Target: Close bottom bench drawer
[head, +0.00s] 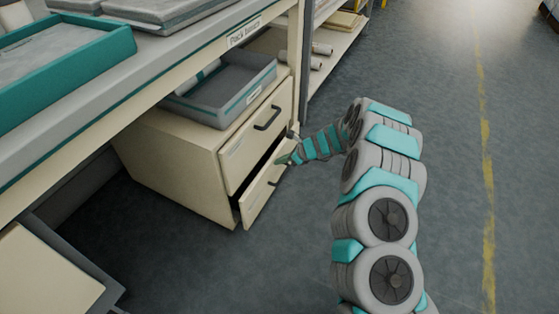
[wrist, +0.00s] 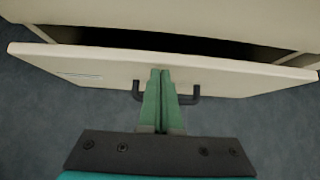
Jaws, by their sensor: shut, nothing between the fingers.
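The bottom bench drawer (head: 257,203) is in the cream drawer unit (head: 187,160) under the bench. It stands a little open, with a dark gap above its front. In the wrist view the drawer front (wrist: 90,68) spans the picture, with the dark gap (wrist: 180,42) behind its top edge. Its dark handle (wrist: 190,96) shows partly behind my fingers. My gripper (head: 287,159) is at the drawer front, near the handle. In the wrist view my gripper (wrist: 160,75) has its green fingers together and empty, with tips over the front; I cannot tell whether they touch it.
The top drawer (head: 259,133) is shut and has its own dark handle. A grey tray (head: 222,95) stands on the unit. The bench top (head: 150,70) overhangs it, carrying a teal-edged tray (head: 118,47). The floor (head: 440,180) to the right is clear.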

